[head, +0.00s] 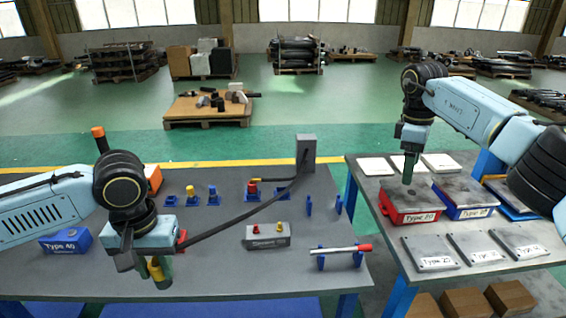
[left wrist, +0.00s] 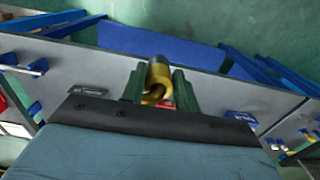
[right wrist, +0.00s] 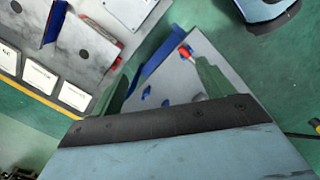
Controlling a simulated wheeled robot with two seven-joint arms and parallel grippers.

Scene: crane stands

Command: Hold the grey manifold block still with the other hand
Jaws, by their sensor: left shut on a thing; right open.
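The grey manifold block (head: 268,242) sits on the left grey table, with a label on its front and a red and a yellow fitting on top. It also appears in the left wrist view (left wrist: 88,90). My left gripper (head: 145,268) is left of the block and apart from it, shut on a brass-coloured cylindrical piece (left wrist: 158,82). A dark hose (head: 235,221) runs from a grey post to beside this gripper; whether it joins the held piece is unclear. My right gripper (head: 410,172) is open and empty, over the red Type 80 box (head: 408,216) on the right table.
A blue Type 40 block (head: 66,240) lies left of my left gripper. A red-tipped rod (head: 340,249) rests on blue holders right of the manifold block. The grey post (head: 306,153) stands at the table's back edge. A gap separates the two tables.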

